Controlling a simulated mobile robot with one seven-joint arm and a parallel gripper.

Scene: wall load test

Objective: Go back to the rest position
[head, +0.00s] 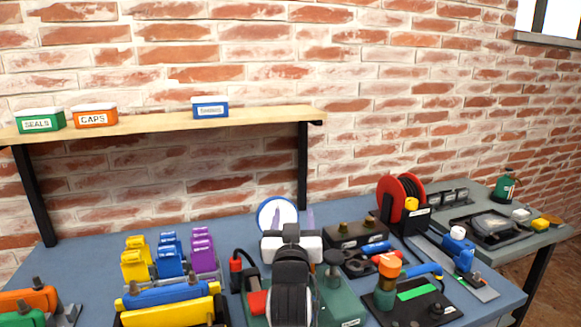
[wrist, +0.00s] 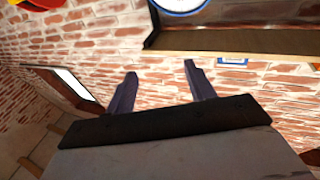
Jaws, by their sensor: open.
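My gripper (wrist: 160,82) shows in the wrist view as two dark fingers set well apart, with nothing between them. In the head view my arm rises at the bottom centre over the blue bench, and the gripper fingers (head: 291,217) show just beyond the white wrist part. A round white disc with a blue rim (head: 277,215) stands behind the fingers; part of it also shows at the top of the wrist view (wrist: 180,3). The arm hides part of the bench and of the green device under it.
A wooden wall shelf (head: 160,122) holds green, orange and blue labelled boxes. Yellow, blue and purple parts (head: 170,258) crowd the bench to the left. A red reel (head: 403,200), a tool board (head: 410,300) and several tools stand right. A grey side table (head: 530,240) adjoins.

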